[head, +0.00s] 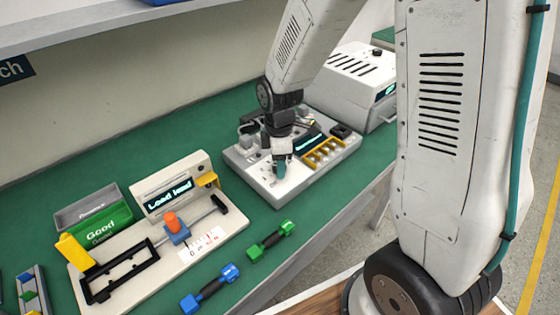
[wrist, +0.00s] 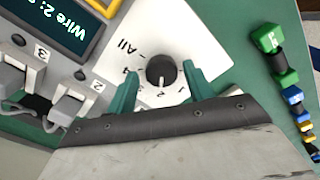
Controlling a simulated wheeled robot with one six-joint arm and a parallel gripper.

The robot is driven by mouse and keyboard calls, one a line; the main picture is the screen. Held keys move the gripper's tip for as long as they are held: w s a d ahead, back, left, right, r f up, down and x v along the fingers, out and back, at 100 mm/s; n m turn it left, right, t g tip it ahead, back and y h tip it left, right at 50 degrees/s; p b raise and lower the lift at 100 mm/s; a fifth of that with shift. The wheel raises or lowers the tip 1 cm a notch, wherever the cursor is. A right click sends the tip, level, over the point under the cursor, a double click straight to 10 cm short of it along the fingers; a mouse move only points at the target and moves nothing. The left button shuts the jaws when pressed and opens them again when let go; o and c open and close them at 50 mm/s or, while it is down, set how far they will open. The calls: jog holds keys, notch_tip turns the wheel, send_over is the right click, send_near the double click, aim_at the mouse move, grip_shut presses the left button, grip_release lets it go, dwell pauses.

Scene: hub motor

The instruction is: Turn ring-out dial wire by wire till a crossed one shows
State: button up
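The ring-out dial (wrist: 161,71) is a dark round knob on a white label marked All and numbers, in the wrist view. Its white pointer line points toward the 2. The tester screen (wrist: 75,28) starts "Wire 2: S" and the rest is cut off. My gripper (wrist: 160,74) is open, its two green fingers either side of the dial with gaps between. In the head view my gripper (head: 280,170) is down over the grey tester (head: 262,185), hiding the dial. The tester's screen (head: 309,143) is lit but too small to read there.
Clamps or connectors marked 2 and 3 (wrist: 68,105) sit close left of the dial. A "Load lead" fixture (head: 172,197), a green Good bin (head: 103,226), and green (head: 271,240) and blue (head: 211,288) connector-like pieces lie left and front. A white box (head: 352,85) stands behind.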

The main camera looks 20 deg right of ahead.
notch_tip(320, 180, up, 8)
jog(key=shift+f, duration=0.1)
dwell(0.6)
dwell(2.0)
jog(key=shift+s+m, duration=0.2)
jog(key=shift+m, duration=0.3)
jog(key=s+d+r+m, duration=0.1)
jog(key=s+r+m, duration=0.3)
jog(key=s, duration=0.3)
jog(key=s+d+r+m+t, duration=0.1)
jog(key=s+r+m, duration=0.4)
jog(key=s, duration=0.3)
jog(key=s+d+r+m, duration=0.1)
jog(key=s+r+m, duration=0.3)
jog(key=s, duration=0.3)
jog(key=shift+s+r+m, duration=0.3)
jog(key=shift+r, duration=0.1)
